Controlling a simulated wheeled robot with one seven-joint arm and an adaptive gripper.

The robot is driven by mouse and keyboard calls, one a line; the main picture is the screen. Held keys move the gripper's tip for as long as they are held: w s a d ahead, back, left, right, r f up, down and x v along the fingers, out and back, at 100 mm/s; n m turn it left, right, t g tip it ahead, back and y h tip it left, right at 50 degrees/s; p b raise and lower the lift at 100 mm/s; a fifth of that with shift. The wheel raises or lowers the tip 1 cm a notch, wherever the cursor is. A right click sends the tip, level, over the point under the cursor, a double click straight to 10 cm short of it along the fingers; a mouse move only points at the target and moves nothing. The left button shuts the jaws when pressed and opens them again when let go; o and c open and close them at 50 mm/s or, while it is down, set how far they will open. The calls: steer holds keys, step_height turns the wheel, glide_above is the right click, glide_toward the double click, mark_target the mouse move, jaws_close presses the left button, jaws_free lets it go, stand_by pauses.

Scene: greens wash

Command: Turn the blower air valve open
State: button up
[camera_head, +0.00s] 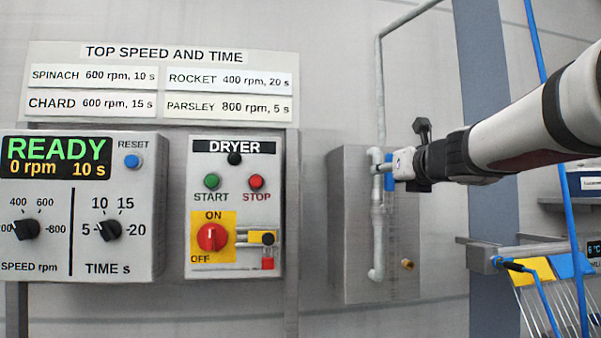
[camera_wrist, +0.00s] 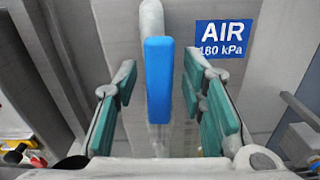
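The blue valve handle (camera_wrist: 158,80) stands in the middle of the wrist view, long side in line with the grey pipe (camera_wrist: 152,18) behind it. My gripper (camera_wrist: 160,85) is open, with teal-padded fingers on the left and right of the handle. Gaps show on both sides, so the pads do not appear to touch it. In the head view my gripper (camera_head: 397,169) is at the pipe (camera_head: 377,215) on the grey wall panel. Small blue patches show there above and below my gripper; it hides most of the valve. A blue AIR 180 kPa sign (camera_wrist: 222,39) is right of the handle.
Left of the panel (camera_head: 347,240) are the dryer switch box (camera_head: 237,170) and the control box (camera_head: 140,200), reading READY, 0 rpm, 10 s. A small brass fitting (camera_head: 407,264) sits low on the panel. A rack with a blue hose (camera_head: 540,305) is at the right.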

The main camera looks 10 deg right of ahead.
steer(key=shift+s, duration=0.1)
steer(key=s, duration=1.2)
stand_by(0.4)
